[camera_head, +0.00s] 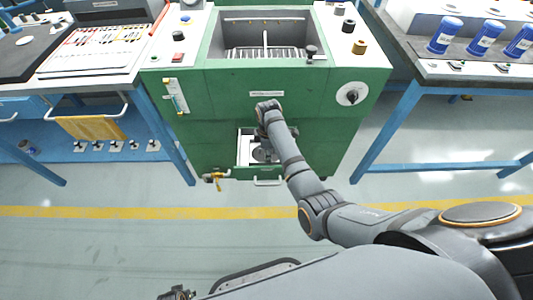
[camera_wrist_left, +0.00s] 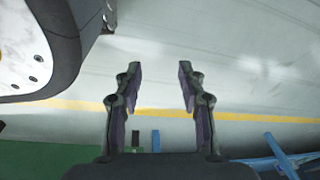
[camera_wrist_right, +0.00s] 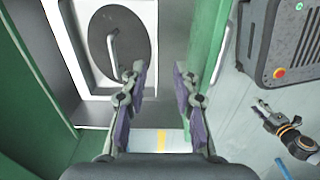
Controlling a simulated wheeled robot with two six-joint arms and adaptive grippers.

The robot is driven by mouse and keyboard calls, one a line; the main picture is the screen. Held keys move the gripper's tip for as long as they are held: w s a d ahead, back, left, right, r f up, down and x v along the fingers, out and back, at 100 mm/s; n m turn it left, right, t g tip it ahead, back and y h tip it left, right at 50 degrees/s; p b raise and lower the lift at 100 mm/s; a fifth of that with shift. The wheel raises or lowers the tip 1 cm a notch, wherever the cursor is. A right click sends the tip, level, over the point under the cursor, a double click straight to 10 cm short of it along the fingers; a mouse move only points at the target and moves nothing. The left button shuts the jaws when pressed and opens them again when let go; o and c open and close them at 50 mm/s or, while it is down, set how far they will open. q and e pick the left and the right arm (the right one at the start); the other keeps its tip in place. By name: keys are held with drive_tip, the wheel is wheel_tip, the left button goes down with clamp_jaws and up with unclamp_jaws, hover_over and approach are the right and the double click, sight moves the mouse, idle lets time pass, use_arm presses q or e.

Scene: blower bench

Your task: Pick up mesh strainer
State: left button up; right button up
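The mesh strainer appears to be the dark oval disc with a thin metal handle (camera_wrist_right: 138,27) in the right wrist view. It lies in a white-lined open drawer low in the green machine; in the head view it is small and partly hidden by my right arm (camera_head: 262,154). My right gripper (camera_wrist_right: 158,72) is open and empty above the drawer. In that view its left finger overlaps the handle's lower end; I cannot tell if they touch. My left gripper (camera_wrist_left: 159,70) is open and empty over bare floor, far from the strainer.
The green machine (camera_head: 225,100) stands between two blue-framed benches. The drawer's green front wall (camera_wrist_right: 207,50) is close to my right gripper's right finger. A yellow-handled valve (camera_head: 215,180) sits left of the drawer. Blue jars (camera_head: 484,37) stand on the right bench. The floor in front is clear.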

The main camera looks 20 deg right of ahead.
drive_tip(key=shift+f, duration=0.8)
drive_tip(key=f, duration=0.1)
drive_tip(key=f+b, duration=0.2)
drive_tip(key=f, duration=0.1)
drive_tip(key=shift+w+a, duration=0.1)
drive_tip(key=shift+w, duration=0.15)
drive_tip(key=shift+f, duration=0.25)
use_arm(q)
drive_tip(key=shift+w+d+r, duration=0.2)
drive_tip(key=shift+w+r, duration=0.25)
drive_tip(key=shift+w, duration=0.25)
drive_tip(key=shift+w+d+r, duration=0.15)
drive_tip(key=shift+w+r, duration=0.35)
drive_tip(key=shift+w, duration=0.25)
drive_tip(key=shift+w+d+r, duration=0.2)
drive_tip(key=shift+w+r, duration=0.25)
drive_tip(key=shift+w, duration=0.25)
use_arm(e)
clamp_jaws()
